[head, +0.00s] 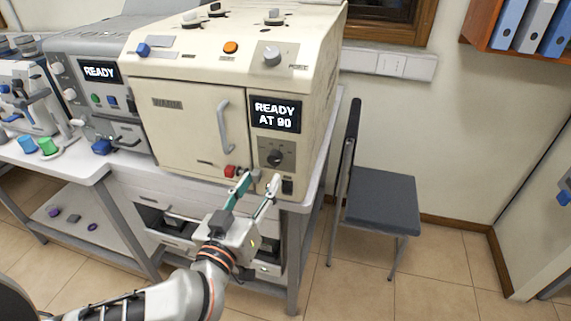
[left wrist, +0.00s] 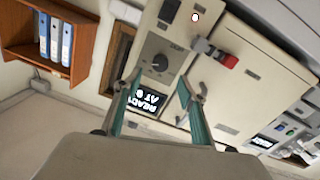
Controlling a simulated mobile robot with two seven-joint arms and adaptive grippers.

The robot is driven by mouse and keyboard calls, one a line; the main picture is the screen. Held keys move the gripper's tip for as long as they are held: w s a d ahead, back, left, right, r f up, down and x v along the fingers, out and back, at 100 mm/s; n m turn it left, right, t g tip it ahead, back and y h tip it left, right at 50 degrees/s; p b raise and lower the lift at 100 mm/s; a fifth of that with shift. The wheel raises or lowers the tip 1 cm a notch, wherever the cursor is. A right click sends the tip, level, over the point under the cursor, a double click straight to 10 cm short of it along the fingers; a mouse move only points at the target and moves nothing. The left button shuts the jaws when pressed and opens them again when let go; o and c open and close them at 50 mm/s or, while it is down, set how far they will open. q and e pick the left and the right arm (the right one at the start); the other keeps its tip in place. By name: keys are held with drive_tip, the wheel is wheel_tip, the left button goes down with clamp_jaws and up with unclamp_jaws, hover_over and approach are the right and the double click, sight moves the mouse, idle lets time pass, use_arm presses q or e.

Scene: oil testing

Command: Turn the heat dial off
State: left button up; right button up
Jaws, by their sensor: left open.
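A black dial (head: 275,158) sits on the front control panel of the beige machine (head: 185,105), below a screen reading "READY AT 90". I take it as the heat dial; its label is too small to read. The dial (left wrist: 160,62) also shows in the left wrist view, just beyond and between the fingertips. My left gripper (head: 259,183) is open and empty, its fingers spread in front of the panel, a little below the dial in the head view. It appears apart from the dial. My right gripper is not in view.
A red knob (head: 231,171) and a dark switch (head: 287,186) are close to my left fingers. The oven door handle (head: 224,126) sticks out left of the panel. A grey machine (head: 95,98) stands at the left. A chair (head: 382,200) stands right of the table.

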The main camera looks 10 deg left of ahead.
sight(273, 161)
use_arm(q)
drive_tip(key=shift+w+d+f, duration=0.1)
drive_tip(key=shift+w+d, duration=0.05)
drive_tip(key=shift+w, duration=1.8)
drive_tip(key=shift+w+d, duration=0.15)
drive_tip(key=shift+w, duration=1.75)
drive_tip(key=c, duration=1.1)
